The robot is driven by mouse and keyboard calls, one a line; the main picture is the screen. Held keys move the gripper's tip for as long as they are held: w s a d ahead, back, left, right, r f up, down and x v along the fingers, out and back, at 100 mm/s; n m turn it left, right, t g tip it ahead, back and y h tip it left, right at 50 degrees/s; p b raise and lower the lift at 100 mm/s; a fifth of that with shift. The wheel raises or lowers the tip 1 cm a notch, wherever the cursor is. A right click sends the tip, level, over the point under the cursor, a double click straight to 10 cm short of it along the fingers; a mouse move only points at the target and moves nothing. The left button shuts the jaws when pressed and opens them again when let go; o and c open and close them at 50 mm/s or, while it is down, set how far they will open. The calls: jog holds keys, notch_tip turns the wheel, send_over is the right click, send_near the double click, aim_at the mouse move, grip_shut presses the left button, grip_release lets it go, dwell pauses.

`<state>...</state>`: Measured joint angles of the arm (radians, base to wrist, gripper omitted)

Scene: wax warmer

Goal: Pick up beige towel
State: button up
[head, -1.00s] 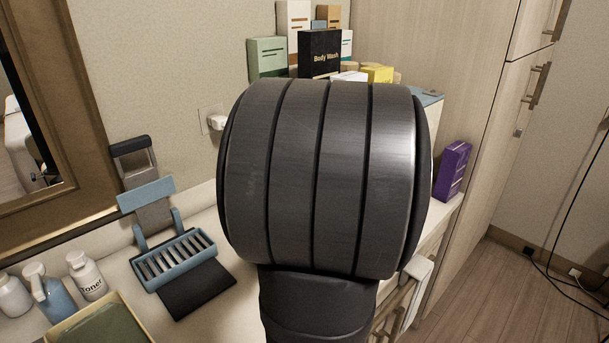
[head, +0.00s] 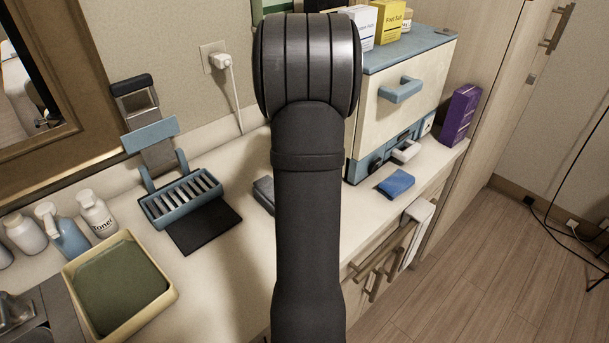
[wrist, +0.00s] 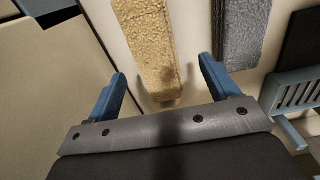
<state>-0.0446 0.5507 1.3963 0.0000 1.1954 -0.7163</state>
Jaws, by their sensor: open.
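The beige towel (wrist: 148,45) is a fluffy folded strip in the wrist view. It lies on the pale counter (wrist: 193,25), running from the top edge down toward my gripper (wrist: 162,67). My gripper is open, with one blue finger on each side of the towel's near end, and nothing is held. I cannot tell how high the fingers are above the counter. In the head view my arm hides the beige towel and my gripper.
A grey towel (wrist: 240,30) lies close right of the beige one, by the right finger. A blue rack (head: 181,198) stands left of my arm. A cream cabinet (head: 405,95) and a blue cloth (head: 396,184) are at right. A yellow tray (head: 122,333) is front left.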

jog(key=f, duration=0.8)
jog(key=shift+w+d, duration=0.15)
jog(key=shift+w, duration=0.2)
jog(key=c, duration=1.1)
